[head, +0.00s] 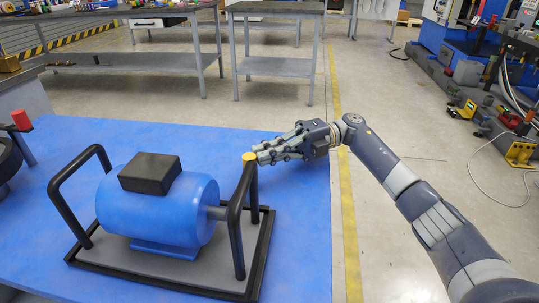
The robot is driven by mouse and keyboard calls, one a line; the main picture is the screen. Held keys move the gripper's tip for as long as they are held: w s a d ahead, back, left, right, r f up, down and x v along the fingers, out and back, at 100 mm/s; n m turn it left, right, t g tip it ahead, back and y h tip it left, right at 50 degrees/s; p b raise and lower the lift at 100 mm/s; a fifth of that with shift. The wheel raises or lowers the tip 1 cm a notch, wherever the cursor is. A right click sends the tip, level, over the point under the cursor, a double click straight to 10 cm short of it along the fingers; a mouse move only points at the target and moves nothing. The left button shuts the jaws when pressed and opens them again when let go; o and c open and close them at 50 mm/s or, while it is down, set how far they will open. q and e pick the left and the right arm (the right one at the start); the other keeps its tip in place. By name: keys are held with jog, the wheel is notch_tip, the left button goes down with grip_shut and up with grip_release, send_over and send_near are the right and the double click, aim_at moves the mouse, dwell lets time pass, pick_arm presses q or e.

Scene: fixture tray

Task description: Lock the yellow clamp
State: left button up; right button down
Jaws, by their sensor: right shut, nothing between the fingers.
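My right gripper (263,153) reaches in from the right. It is shut and empty, with its fingertips right beside the yellow tip; I cannot tell whether they touch it. The black-edged fixture tray (160,276) carries a blue motor (155,212) with a black box on top. My left gripper is not in view.
The tray rests on a blue table (297,245). Black bar handles (64,203) rise at both tray ends. A red-tipped black bar (21,121) stands at the left edge beside a dark round part. Table surface to the right of the tray is clear. Grey workbenches (275,68) stand behind.

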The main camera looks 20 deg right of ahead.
dwell(0.5)
jog(key=d, duration=0.8)
jog(key=w+d, duration=0.1)
jog(key=d, duration=0.2)
jog(key=shift+d, duration=0.4)
